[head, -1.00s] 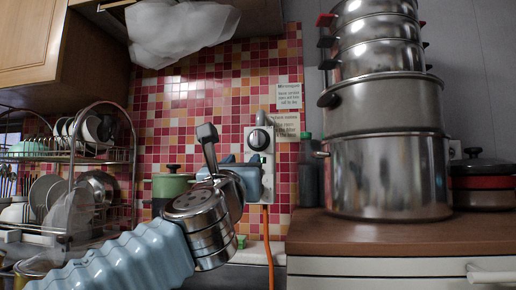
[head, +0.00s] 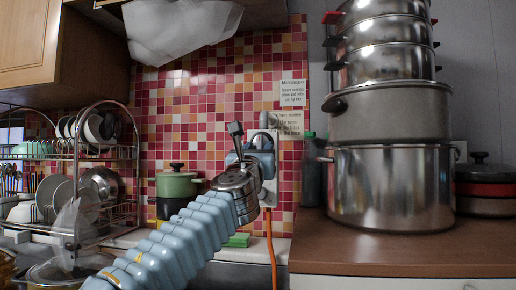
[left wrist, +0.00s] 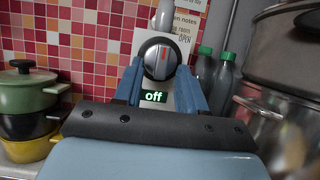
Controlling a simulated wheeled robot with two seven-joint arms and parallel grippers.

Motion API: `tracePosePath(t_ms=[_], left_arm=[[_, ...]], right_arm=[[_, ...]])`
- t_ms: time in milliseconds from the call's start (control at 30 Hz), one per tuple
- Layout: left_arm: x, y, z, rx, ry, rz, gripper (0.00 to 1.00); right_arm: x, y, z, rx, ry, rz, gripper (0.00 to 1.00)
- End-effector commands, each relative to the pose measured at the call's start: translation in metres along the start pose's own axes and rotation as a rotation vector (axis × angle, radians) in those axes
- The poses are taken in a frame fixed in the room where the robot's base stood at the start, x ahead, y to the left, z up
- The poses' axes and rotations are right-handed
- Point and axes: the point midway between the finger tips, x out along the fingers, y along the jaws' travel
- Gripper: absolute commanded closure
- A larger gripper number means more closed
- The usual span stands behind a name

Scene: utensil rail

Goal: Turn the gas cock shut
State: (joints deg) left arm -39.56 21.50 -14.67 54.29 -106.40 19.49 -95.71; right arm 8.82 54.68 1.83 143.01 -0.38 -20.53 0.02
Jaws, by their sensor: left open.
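The gas cock is a round dark knob (left wrist: 158,58) with a silver bar across it and a short red mark near the top of the bar. The bar stands about upright. It sits on a white wall plate (head: 270,190) on the tiled wall. A small green-lit sign (left wrist: 154,96) below it reads "off". My left gripper (left wrist: 160,70) is open, with one blue finger at each side of the knob; I cannot tell whether they touch it. In the head view my left gripper (head: 253,152) mostly hides the knob. My right gripper is not in view.
A tall stack of steel pots (head: 390,185) stands on the brown counter to the right. Green-capped bottles (left wrist: 222,80) stand close right of the plate. Stacked pots (head: 177,184) and a dish rack (head: 136,165) are at left. An orange hose (head: 271,250) hangs below the plate.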

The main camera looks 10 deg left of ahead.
Motion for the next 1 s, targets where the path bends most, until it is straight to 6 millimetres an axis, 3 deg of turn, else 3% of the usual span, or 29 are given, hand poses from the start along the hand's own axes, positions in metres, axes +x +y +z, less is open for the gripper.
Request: tracePosePath(t_ms=[67, 333, 667, 1000], left_arm=[[-0.0003, 0.0, 0.0, 0.0, 0.0, 0.0, 0.6], [-0.0004, 0.0, 0.0001, 0.0, 0.0, 0.0, 1.0], [-0.0006, -0.0009, -0.0001, -0.022, 0.0, 0.009, 1.0], [-0.0002, -0.005, 0.0002, -0.197, 0.0, 0.081, 1.0]], right_arm=[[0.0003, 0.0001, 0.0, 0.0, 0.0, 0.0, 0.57], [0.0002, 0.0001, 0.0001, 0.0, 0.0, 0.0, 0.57], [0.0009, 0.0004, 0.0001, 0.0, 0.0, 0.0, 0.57], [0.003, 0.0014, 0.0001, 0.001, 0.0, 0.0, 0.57]])
